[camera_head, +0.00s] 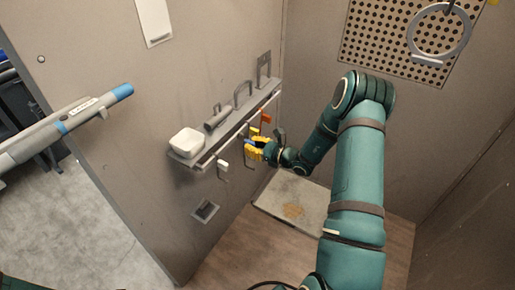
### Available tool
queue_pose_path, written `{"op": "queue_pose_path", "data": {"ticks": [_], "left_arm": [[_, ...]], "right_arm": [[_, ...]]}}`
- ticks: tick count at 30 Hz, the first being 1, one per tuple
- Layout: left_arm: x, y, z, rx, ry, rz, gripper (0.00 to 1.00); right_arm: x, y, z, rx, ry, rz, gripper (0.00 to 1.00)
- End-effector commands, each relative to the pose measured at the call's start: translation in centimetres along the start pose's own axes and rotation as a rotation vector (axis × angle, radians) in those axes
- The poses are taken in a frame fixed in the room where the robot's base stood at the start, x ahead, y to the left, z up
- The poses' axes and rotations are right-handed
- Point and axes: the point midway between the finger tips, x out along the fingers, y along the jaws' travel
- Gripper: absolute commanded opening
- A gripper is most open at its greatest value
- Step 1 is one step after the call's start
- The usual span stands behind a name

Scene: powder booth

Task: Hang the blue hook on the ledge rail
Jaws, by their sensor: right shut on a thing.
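The ledge rail (211,155) runs along the front of a grey wall shelf left of centre. My right gripper (257,148) has yellow fingers and is at the rail's front, near its middle. It is shut on the blue hook (248,141), of which only a small blue part shows. The fingers hide most of the hook, and I cannot tell whether it touches the rail. My left gripper is not in view.
An orange hook (265,117) and a white hook (223,164) are at the rail on either side of my right gripper. A white bowl (187,142) and metal handles stand on the shelf. A grey device with a blue tip (122,92) juts in at the left.

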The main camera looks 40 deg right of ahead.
Motion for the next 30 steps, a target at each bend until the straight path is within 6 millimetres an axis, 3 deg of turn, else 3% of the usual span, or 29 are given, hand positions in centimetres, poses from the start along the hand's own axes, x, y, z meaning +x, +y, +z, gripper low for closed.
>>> {"op": "queue_pose_path", "data": {"ticks": [18, 30], "left_arm": [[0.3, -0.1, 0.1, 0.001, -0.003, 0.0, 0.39], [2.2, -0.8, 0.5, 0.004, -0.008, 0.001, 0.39]], "right_arm": [[4.5, 0.1, 0.5, 0.001, -0.001, 0.001, 0.0], [4.6, 0.0, -2.1, 0.0, 0.0, 0.0, 0.0]]}}
